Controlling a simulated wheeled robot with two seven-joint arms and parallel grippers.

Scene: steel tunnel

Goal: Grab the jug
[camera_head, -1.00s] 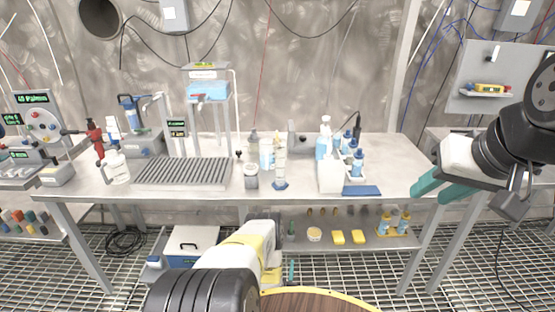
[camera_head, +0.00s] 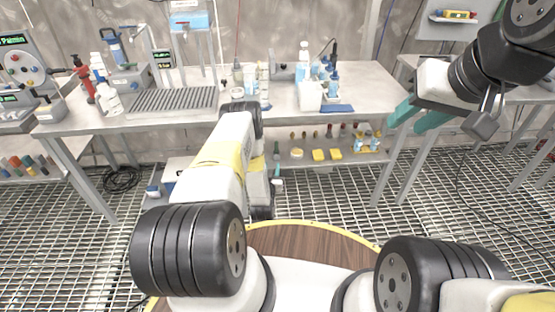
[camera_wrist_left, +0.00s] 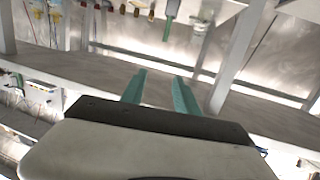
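A white, jug-like container (camera_head: 310,98) stands on the steel bench, right of the middle in the head view, beside several blue and white bottles. I cannot tell for sure that it is the jug. My left arm reaches forward toward the bench front, and its gripper is largely hidden by the arm in the head view. In the left wrist view my left gripper (camera_wrist_left: 158,90) has its teal fingers apart with nothing between them. My right gripper (camera_head: 417,117) hangs right of the bench, its teal fingers apart and empty.
The bench (camera_head: 185,118) carries a ribbed grey tray and lab devices on the left. Its lower shelf holds small bottles and yellow blocks (camera_head: 319,155). A round wooden surface (camera_head: 305,240) is close in front of me.

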